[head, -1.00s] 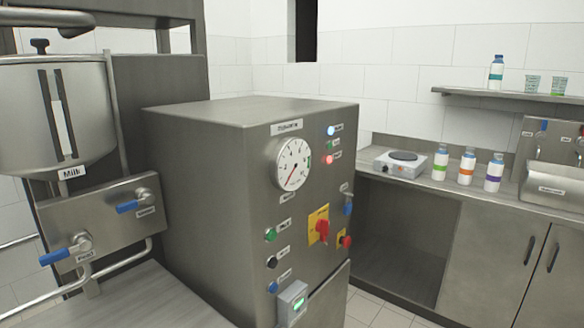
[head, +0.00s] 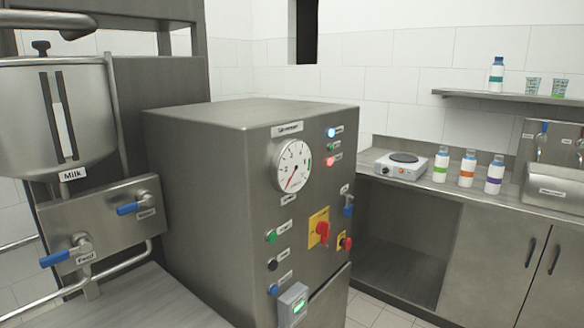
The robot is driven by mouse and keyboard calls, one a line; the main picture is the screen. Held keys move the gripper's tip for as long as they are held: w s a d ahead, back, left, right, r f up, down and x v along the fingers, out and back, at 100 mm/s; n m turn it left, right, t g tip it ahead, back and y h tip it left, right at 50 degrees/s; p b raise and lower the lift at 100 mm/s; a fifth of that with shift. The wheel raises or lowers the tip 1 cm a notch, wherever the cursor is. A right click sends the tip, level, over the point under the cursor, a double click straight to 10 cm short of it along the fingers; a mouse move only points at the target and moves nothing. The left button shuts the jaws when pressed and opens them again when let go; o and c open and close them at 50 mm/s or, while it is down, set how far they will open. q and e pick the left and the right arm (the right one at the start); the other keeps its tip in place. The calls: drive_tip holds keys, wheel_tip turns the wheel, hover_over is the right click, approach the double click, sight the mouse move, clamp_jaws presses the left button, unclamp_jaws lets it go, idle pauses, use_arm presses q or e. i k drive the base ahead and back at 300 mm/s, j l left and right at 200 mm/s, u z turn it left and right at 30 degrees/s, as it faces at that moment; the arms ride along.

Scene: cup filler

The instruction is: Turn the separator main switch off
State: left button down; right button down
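A steel separator cabinet (head: 205,170) stands in the middle of the head view. Its front panel carries a red rotary main switch (head: 322,231) on a yellow plate (head: 313,219). The red handle looks roughly upright, slightly tilted; its on or off marking is too small to read. Above it are a round dial (head: 293,165), a lit blue-white lamp (head: 331,132) and a red lamp (head: 328,160). A red button on yellow (head: 346,243) is to the lower right. Neither of my grippers shows in the view.
Left is a milk tank (head: 50,115) with blue-handled valves (head: 60,258). Green (head: 271,237), black (head: 272,264) and blue (head: 273,289) buttons and a small grey box (head: 293,304) are on the panel. A counter right holds a hotplate (head: 401,165) and bottles (head: 467,168). Floor shows between.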

sight(322, 229)
drive_tip(key=i+l, duration=0.15)
drive_tip(key=l, duration=0.25)
drive_tip(key=i+l, duration=0.15)
drive_tip(key=l, duration=0.25)
drive_tip(key=i+l, duration=0.15)
drive_tip(key=l, duration=0.2)
